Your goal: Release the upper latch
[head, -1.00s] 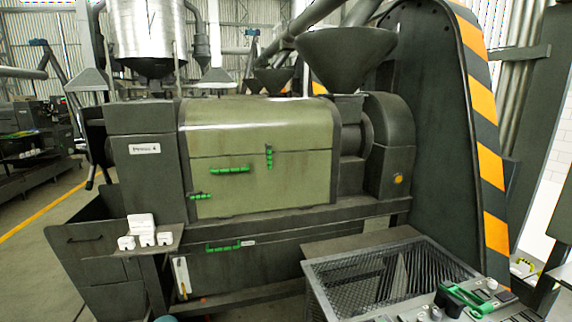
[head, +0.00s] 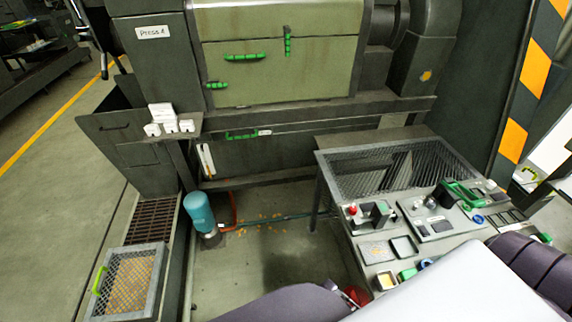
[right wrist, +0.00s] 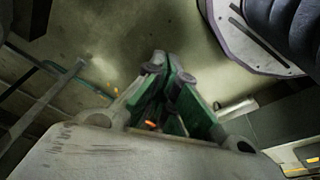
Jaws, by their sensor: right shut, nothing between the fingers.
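The press (head: 152,60) carries an olive door panel (head: 320,70) with green handles on it. A vertical green latch (head: 287,40) sits near the panel's upper middle. A horizontal green handle (head: 244,57) is to its left, and a smaller green one (head: 216,85) is at the panel's lower left edge. I cannot tell from the shapes which is called the upper latch. My right gripper (right wrist: 168,72) shows in the right wrist view with green-padded fingers shut and empty, over the floor and away from the press door. My left gripper is not in view.
Another green handle (head: 241,136) is on the lower front. A mesh-topped table (head: 330,165) with a cluttered control panel stands at the right front. A teal cylinder (head: 200,212) and a mesh tray (head: 155,290) are at the left. Floor between them is open.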

